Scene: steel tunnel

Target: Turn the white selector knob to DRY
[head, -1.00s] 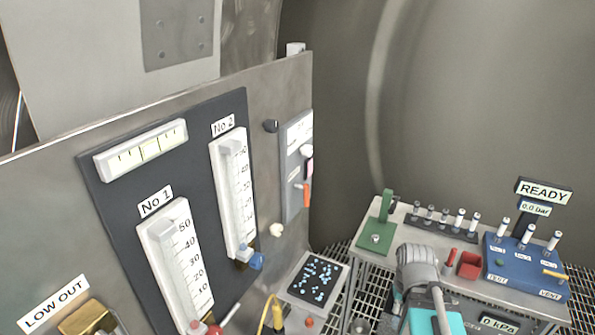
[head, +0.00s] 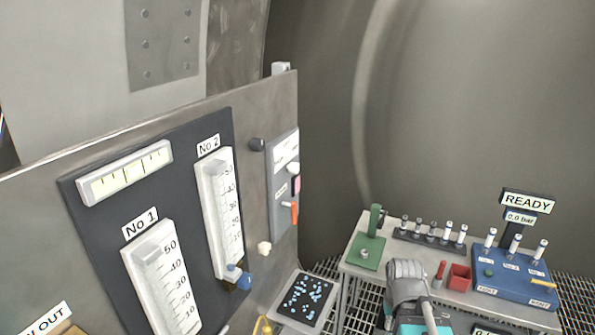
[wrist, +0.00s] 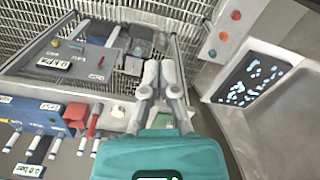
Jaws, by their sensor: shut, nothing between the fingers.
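A small grey panel (head: 283,205) stands at the right end of the steel board in the head view. A white knob (head: 292,169) sticks out from its upper part, seen nearly side-on. Its pointing direction and the panel's small lettering, including any DRY mark, are too small to read. An orange lever (head: 294,213) hangs below it. My gripper (wrist: 160,68) is shut and empty in the wrist view, over the floor grating and bench area. It is well away from the grey panel, which does not show there.
The steel board also carries a dark gauge panel (head: 88,222), a black knob (head: 257,144), a cream knob (head: 264,248) and a blue valve (head: 240,279). A bench (head: 365,277) at right holds a green stand, a red box (head: 459,277) and a blue vial unit (head: 512,278).

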